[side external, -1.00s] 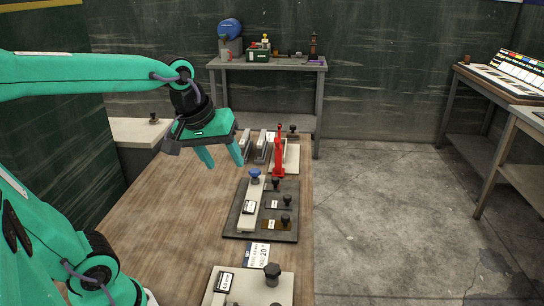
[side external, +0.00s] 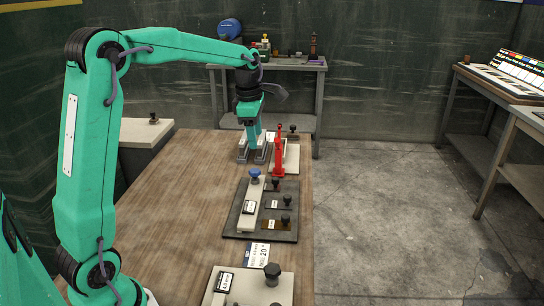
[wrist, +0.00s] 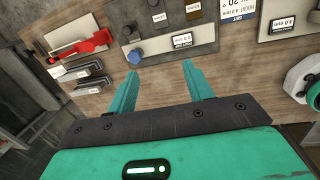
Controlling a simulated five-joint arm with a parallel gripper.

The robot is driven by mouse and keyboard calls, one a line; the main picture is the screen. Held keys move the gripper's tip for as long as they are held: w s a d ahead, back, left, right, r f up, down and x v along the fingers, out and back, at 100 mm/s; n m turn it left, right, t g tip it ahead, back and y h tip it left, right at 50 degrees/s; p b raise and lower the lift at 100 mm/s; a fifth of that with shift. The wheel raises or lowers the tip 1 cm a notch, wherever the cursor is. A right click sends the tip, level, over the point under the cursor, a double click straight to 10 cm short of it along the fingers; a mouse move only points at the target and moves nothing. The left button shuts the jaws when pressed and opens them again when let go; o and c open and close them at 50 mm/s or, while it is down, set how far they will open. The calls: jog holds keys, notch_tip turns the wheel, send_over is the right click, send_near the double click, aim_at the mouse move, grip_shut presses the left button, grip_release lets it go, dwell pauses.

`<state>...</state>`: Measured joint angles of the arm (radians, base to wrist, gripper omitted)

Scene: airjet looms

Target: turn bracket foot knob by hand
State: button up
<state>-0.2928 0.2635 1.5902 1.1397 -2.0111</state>
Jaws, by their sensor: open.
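Several knobs are in view, and I cannot tell which is the bracket foot knob. A blue knob (side external: 255,175) stands at the far end of a pale bar (side external: 250,208) on a dark plate (side external: 232,223); it also shows in the wrist view (wrist: 134,57). Small black knobs (side external: 286,220) stand along the plate's right side. A larger black knob (side external: 272,271) stands on a pale plate (side external: 286,292) at the near edge. My gripper (side external: 254,146) is open and empty, pointing down near the grey rails beyond the blue knob. Its two fingers are apart in the wrist view (wrist: 159,66).
A red upright lever (side external: 279,158) and grey rails (side external: 243,154) stand at the table's far end. A label card (side external: 257,254) lies between the plates. The left part of the wooden table (side external: 170,215) is bare. A back bench (side external: 300,66) stands beyond.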

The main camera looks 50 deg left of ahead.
aim_at(255, 172)
jog(key=w+a+f+n, duration=0.2)
jog(key=a+f+n, duration=0.1)
jog(key=n, duration=0.1)
jog(key=w+a+f+n+g, duration=0.1)
jog(key=w+a+f+n, duration=0.1)
jog(key=a+f+n, duration=0.1)
jog(key=w+a+f+n, duration=0.2)
jog(key=a+f+n, duration=0.1)
jog(key=n, duration=0.1)
jog(key=shift+w+a+f+n+g, duration=0.15)
jog(key=shift+a+f+n+g, duration=0.1)
jog(key=shift+f+n+g, duration=0.1)
jog(key=shift+f, duration=0.15)
jog(key=shift+f, duration=3.8)
jog(key=shift+f, duration=0.1)
jog(key=c, duration=0.7)
